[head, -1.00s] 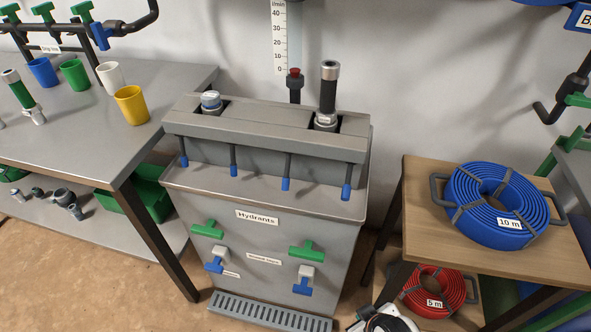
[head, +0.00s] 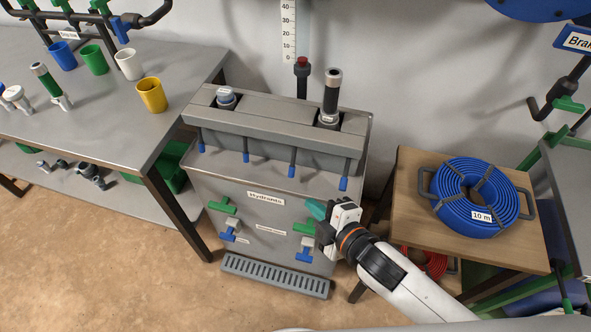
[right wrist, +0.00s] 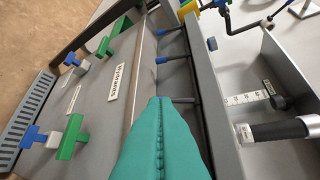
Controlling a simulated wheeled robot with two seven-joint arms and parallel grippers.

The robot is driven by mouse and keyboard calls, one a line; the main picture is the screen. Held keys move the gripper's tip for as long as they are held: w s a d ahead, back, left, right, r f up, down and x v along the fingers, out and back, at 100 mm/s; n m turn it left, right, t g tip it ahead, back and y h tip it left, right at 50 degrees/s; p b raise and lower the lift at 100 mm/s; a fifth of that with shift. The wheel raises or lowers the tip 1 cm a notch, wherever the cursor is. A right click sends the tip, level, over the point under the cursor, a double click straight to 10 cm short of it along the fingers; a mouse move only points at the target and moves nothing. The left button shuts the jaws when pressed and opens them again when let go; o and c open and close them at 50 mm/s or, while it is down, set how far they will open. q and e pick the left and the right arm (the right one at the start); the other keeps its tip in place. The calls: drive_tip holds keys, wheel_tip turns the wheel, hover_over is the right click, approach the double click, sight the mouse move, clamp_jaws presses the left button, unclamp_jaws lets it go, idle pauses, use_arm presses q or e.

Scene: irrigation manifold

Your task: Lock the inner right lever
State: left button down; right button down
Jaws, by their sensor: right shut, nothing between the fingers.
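The grey hydrant cabinet (head: 225,180) has a row of dark levers with blue tips hanging from its top bar. The inner right lever (head: 292,170) points downward, third from the left. In the right wrist view its dark shaft (right wrist: 181,99) runs up to my fingertips, which cover its tip. My right gripper (head: 314,209) is shut and empty, its teal fingers in front of the cabinet, below and right of that lever in the head view. The teal fingers (right wrist: 160,104) also show in the wrist view; contact cannot be told. My left gripper is out of view.
The outer right lever (head: 344,182) hangs close by. A black-hosed hydrant (head: 331,95) stands upright in the right opening. Green and blue taps (head: 304,229) project from the cabinet front. A wooden stand (head: 410,210) with a blue hose coil (head: 474,198) is at right.

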sight(293, 177)
drive_tip(key=x, duration=0.4)
drive_tip(key=d+x, duration=0.1)
drive_tip(key=x, duration=0.3)
drive_tip(key=w+d+f+x, duration=0.1)
drive_tip(key=x, duration=0.3)
drive_tip(key=shift+w+f, duration=0.15)
drive_tip(key=shift+w, duration=0.15)
drive_tip(key=f+b, duration=0.1)
drive_tip(key=t+b, duration=0.1)
drive_tip(key=b, duration=0.1)
drive_tip(key=shift+w+d+f+n, duration=0.15)
drive_tip(key=shift+w+f+n, duration=0.15)
drive_tip(key=shift+f+n, duration=0.1)
drive_tip(key=shift+w+f+t+b, duration=0.1)
drive_tip(key=shift+w+t+b, duration=0.15)
drive_tip(key=shift+b, duration=0.3)
drive_tip(key=shift+w+d+n+p, duration=0.15)
drive_tip(key=shift+w+n+p, duration=0.15)
drive_tip(key=shift+w, duration=0.05)
